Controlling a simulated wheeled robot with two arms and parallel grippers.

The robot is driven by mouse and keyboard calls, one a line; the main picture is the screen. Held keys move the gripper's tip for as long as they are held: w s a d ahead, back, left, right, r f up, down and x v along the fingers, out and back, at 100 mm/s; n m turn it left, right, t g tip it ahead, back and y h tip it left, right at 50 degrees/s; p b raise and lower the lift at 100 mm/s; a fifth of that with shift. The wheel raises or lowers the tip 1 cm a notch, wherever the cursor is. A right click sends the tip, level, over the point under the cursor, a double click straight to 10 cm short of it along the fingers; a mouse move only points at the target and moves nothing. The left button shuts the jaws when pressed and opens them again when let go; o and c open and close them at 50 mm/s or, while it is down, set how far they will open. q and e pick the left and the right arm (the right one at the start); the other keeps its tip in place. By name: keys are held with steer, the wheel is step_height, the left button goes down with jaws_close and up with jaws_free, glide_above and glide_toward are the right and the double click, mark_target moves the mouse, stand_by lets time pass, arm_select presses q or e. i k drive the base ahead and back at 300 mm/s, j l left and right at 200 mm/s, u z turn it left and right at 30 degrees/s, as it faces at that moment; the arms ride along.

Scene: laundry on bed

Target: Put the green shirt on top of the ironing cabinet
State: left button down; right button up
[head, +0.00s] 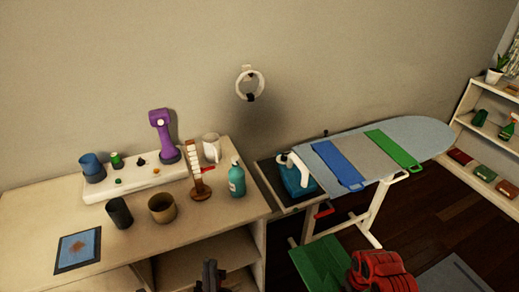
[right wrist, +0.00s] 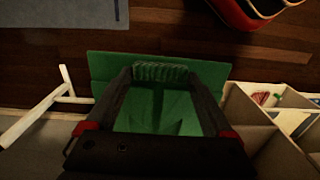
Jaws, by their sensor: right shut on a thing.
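The green shirt (right wrist: 160,108) is a flat green cloth between the dark fingers of my right gripper (right wrist: 160,80) in the right wrist view. That gripper is shut on it, and a ribbed fold shows at the fingertips. In the head view a green panel, likely the same shirt (head: 318,262), hangs low in front of the ironing board. A low cabinet (head: 268,180) with a teal iron on top stands at the board's left end. My left gripper (head: 210,272) is at the bottom edge, cut off; its opening is unclear.
The ironing board (head: 425,135) carries blue and green strips. A beige desk (head: 30,215) holds cups, a teal bottle (head: 237,181) and a purple device (head: 160,130). Shelves (head: 490,190) stand at right.

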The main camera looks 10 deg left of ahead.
mark_target(22, 235)
steer(key=k+j, duration=0.2)
steer(key=j, duration=0.15)
steer(key=k+j+u, duration=0.15)
steer(key=j, duration=0.2)
steer(key=k+j, duration=0.25)
steer(key=k+j+u, duration=0.1)
steer(key=j, duration=0.35)
steer(key=k+j, duration=0.2)
steer(key=j, duration=0.2)
steer(key=k+j+u, duration=0.15)
steer(key=j, duration=0.2)
steer(key=k+j, duration=0.2)
steer(key=j, duration=0.2)
